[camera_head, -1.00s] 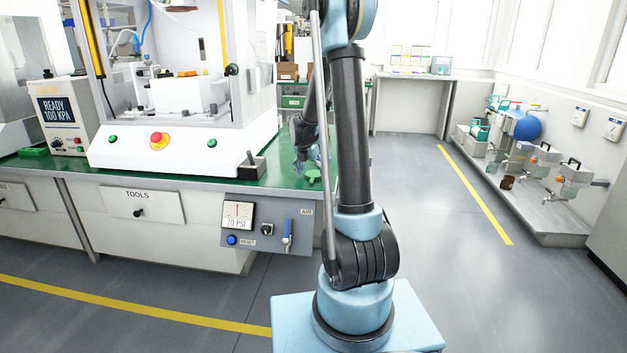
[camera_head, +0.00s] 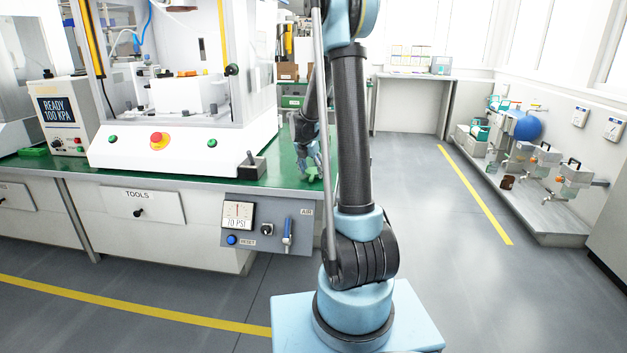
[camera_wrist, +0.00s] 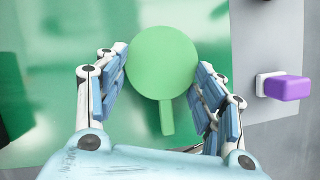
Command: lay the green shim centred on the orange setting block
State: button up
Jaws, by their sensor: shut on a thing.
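The green shim (camera_wrist: 162,65) is a flat round disc with a short tab (camera_wrist: 166,117) in the wrist view. My gripper (camera_wrist: 160,72) has a finger on each side of it and is shut on it. In the head view my gripper (camera_head: 307,168) is low at the right end of the green bench top, with the shim (camera_head: 313,174) partly hidden by the fingers. Whether the shim still touches the bench I cannot tell. An orange piece (camera_head: 188,73), which looks like the setting block, is inside the press at the left, small and partly hidden.
The white press (camera_head: 155,150) stands on the bench left of my gripper. A dark block with an upright pin (camera_head: 252,166) lies between them. The bench's edge is close to the shim; a purple handle (camera_wrist: 289,88) sits beyond it in the wrist view.

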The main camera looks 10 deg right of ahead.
jog(key=shift+r, duration=1.1)
